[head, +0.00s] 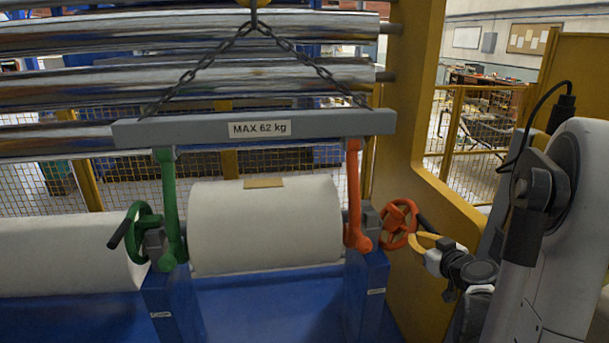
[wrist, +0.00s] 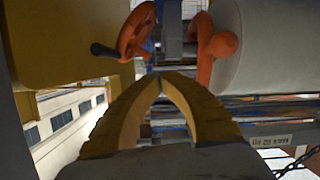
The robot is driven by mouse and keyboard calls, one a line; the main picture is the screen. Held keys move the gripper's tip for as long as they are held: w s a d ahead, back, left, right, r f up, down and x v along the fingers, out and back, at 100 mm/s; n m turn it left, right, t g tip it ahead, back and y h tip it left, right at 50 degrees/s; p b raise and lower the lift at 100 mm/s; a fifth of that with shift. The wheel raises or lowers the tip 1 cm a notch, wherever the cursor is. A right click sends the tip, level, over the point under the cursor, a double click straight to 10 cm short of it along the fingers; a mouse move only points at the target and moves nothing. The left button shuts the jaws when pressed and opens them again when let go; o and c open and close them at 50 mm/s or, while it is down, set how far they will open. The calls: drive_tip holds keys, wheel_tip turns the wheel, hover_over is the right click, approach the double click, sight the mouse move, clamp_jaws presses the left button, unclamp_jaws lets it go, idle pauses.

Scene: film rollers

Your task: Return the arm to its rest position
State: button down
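My gripper (head: 413,239) has yellow fingers and is at the right of the blue stand, just beside the orange handwheel (head: 399,223). In the wrist view its fingertips (wrist: 160,77) meet, with nothing between them. The orange wheel (wrist: 137,30) and its black handle (wrist: 103,50) show beyond the fingertips, apart from them in that view. My arm (head: 560,230) comes in from the right of the head view.
A white roller (head: 265,228) lies between blue stands (head: 368,283) with green (head: 168,205) and orange (head: 354,195) hooks. A grey beam (head: 340,123) marked "MAX 62 kg" hangs on chains above. A yellow frame post (head: 408,110) stands close by my gripper.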

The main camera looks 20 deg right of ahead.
drive_tip(key=s+a+r+n+g+y, duration=0.1)
drive_tip(key=a+r+g+y, duration=0.1)
drive_tip(key=a, duration=1)
drive_tip(key=s+a+r+g+y, duration=0.1)
drive_tip(key=a+g+y, duration=0.15)
drive_tip(key=a, duration=1.05)
drive_tip(key=s+a+g, duration=0.2)
drive_tip(key=s+a, duration=0.8)
drive_tip(key=s, duration=0.3)
drive_tip(key=shift+s+a+f+g+h, duration=0.15)
drive_tip(key=shift+s+g+h, duration=0.2)
drive_tip(key=shift+s+h, duration=0.1)
